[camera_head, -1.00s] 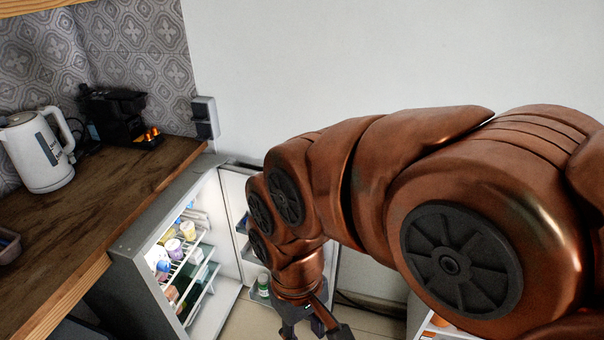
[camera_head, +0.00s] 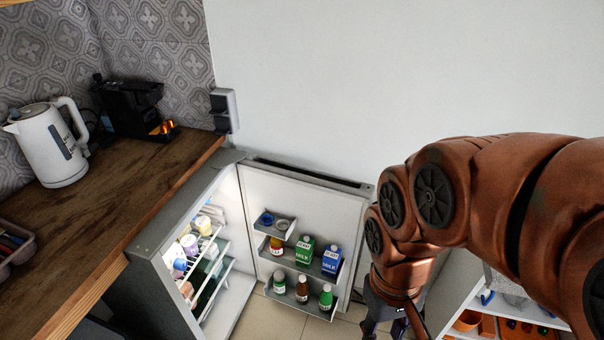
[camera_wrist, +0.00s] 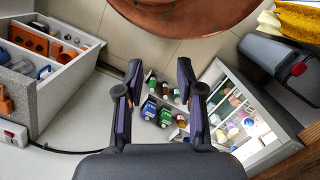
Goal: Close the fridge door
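My gripper (camera_head: 385,326) is just right of the door's free edge, low and partly cut off by the picture's bottom. In the wrist view my gripper (camera_wrist: 159,70) is open with nothing seen held. The door shelves (camera_wrist: 165,103) appear between and beyond the fingers, and the fridge interior (camera_wrist: 240,118) is to their right. I cannot tell whether a finger touches the door.
A white kettle (camera_head: 52,145), a black coffee machine (camera_head: 132,108) and a tray (camera_head: 14,250) are on the counter (camera_head: 120,185). A white shelf unit (camera_head: 455,300) with orange bins stands at right. A dark bin (camera_wrist: 285,65) shows in the wrist view. Tiled floor lies between.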

